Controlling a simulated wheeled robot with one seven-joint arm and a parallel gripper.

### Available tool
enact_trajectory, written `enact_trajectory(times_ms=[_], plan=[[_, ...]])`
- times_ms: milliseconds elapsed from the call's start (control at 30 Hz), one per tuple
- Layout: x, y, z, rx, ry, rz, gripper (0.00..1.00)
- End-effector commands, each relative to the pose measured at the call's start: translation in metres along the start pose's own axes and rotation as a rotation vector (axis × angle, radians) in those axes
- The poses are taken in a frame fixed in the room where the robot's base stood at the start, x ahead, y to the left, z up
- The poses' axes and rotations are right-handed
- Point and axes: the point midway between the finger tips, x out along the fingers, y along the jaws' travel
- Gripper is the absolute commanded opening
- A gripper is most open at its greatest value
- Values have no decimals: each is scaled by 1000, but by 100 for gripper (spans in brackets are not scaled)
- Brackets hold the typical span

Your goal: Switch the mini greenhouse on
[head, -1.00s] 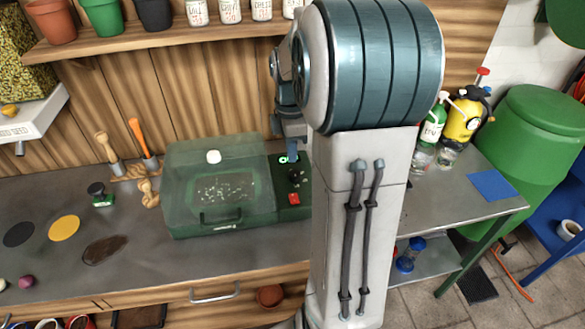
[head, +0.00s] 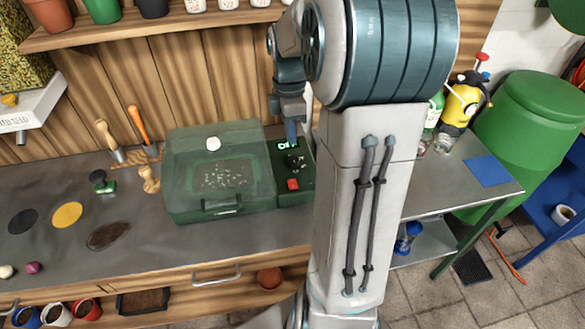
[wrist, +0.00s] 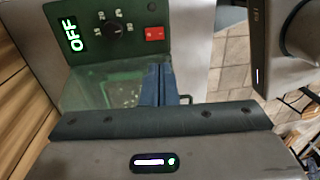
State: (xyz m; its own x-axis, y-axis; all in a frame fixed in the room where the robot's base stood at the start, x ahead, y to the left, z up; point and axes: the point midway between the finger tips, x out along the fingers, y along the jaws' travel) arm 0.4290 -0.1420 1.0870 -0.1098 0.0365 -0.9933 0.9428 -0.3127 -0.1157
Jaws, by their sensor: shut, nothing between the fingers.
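The mini greenhouse (head: 218,180) is a dark green box with a clear lid, standing on the grey workbench. Its control panel, on its right side, has a lit display (wrist: 75,37) reading OFF, a black knob (wrist: 114,26) and a red switch (wrist: 154,34). The knob (head: 294,161) and red switch (head: 293,184) also show in the head view. My gripper (head: 291,141) is shut and empty, its blue fingers pointing down near the display end of the panel. In the wrist view the fingertips (wrist: 158,68) appear just below the red switch; contact cannot be told.
My arm hides the bench right of the panel. Hand tools (head: 145,135) and a stamp-like item (head: 102,182) lie left of the greenhouse. A shelf with pots (head: 155,30) overhangs behind. A spray bottle (head: 460,100) stands on the side table at right.

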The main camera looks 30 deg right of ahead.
Motion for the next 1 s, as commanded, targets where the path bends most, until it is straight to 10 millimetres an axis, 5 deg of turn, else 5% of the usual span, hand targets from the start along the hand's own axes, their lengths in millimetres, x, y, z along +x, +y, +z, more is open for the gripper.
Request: enact_trajectory(times_ms=[567,1000], plan=[[9,-2,0,0,0,-8,0],[97,-3,0,-1,1,-12,0]])
